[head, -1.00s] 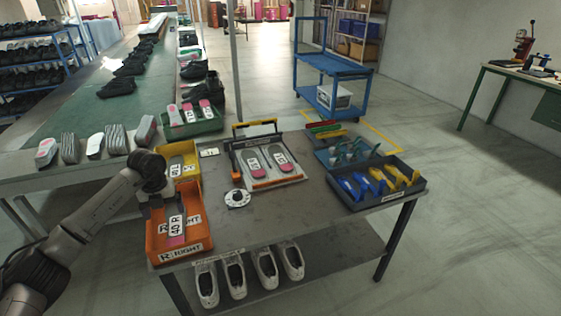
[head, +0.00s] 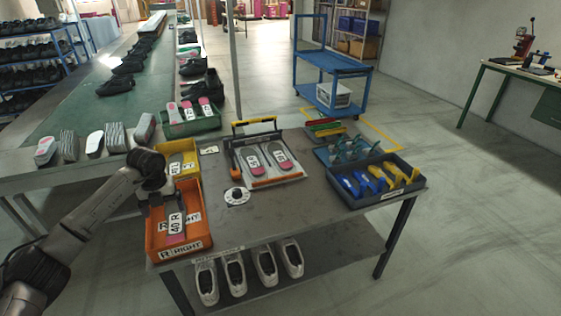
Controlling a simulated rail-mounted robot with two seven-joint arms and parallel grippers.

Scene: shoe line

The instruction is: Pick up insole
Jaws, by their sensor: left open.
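An insole with a white "40 R" label and a pink end (head: 175,238) lies in the orange bin (head: 187,249) marked "R RIGHT", at the front left of the grey table. My left gripper (head: 164,202) is open and points down over the back part of this bin, at the insole's far end. Its wrist and fingers hide part of the bin. I cannot tell whether the fingers touch the insole. Another labelled insole (head: 176,163) lies in the yellow bin (head: 190,172) behind. My right gripper is out of view.
A fixture (head: 262,182) holding two labelled insoles stands mid-table, with a white round dial (head: 237,196) in front. A dark tray (head: 380,196) of blue and yellow tools is at the right. A green bin (head: 195,127) stands behind. The table's front middle is clear.

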